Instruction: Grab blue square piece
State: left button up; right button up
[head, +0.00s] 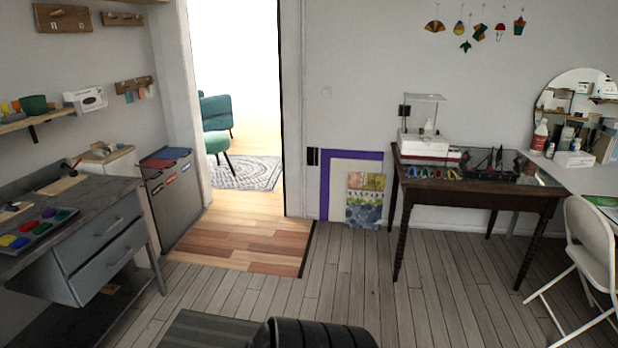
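On the grey workbench (92,205) at the left, a dark tray (38,236) holds several small coloured pieces, among them red, yellow, green and purple ones. A blue piece seems to be among them, but they are too small for me to tell its shape. A stack of flat blue and red pieces (168,154) lies on top of the grey cabinet beside the doorway. I cannot tell which of these is the blue square piece. Neither of my grippers is in view.
A dark wooden table (470,190) with a glass top stands at the right against the wall. A white folding chair (590,245) is at the right edge. A patterned panel (365,200) leans on the wall. The plank floor (400,310) in the middle is clear.

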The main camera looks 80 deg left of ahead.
aim_at(21, 241)
jog(key=u, duration=4.3)
